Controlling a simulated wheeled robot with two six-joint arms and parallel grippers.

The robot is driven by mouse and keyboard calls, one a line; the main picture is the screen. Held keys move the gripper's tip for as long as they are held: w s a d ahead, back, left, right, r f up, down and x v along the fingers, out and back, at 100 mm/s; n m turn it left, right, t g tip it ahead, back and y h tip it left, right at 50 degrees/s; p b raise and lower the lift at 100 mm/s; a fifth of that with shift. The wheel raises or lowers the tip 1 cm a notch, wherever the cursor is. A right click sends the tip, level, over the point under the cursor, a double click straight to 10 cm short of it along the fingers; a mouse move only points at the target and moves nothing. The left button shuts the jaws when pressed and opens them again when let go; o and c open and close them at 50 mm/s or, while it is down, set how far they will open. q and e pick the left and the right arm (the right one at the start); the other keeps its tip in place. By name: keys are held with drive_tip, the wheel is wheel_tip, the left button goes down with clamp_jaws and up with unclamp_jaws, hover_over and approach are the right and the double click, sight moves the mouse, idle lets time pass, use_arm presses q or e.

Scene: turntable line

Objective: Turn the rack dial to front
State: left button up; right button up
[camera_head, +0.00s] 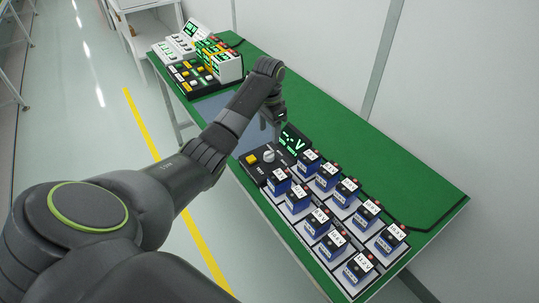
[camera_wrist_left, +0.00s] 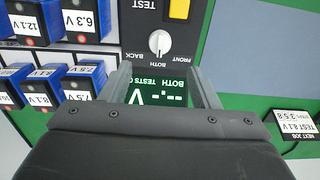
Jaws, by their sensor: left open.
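The rack dial is a round white knob (camera_head: 268,156) on a black tester panel on the green table. In the left wrist view the dial (camera_wrist_left: 157,41) shows upside down, with FRONT, BOTH and BACK printed around it. Its handle appears to lie toward BOTH. The green-lit display (camera_wrist_left: 160,92) reads BOTH and dashes with a V. My left gripper (camera_head: 276,122) is above the panel, close to the dial and apart from it. In the left wrist view its two spread fingers (camera_wrist_left: 163,88) have nothing between them. My right gripper is not in view.
A yellow TEST button (camera_wrist_left: 180,8) sits beside the dial. Several blue batteries with voltage labels stand in a white rack (camera_head: 290,214) next to the panel. A small job display (camera_wrist_left: 296,124) shows at the right. Other control panels (camera_head: 188,78) stand at the table's far end.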

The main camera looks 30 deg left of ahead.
sight(269, 152)
use_arm(q)
wheel_tip(269, 152, down, 10)
drive_tip(key=shift+r, duration=0.15)
idle(0.3)
drive_tip(key=shift+p, duration=0.35)
drive_tip(key=c, duration=1)
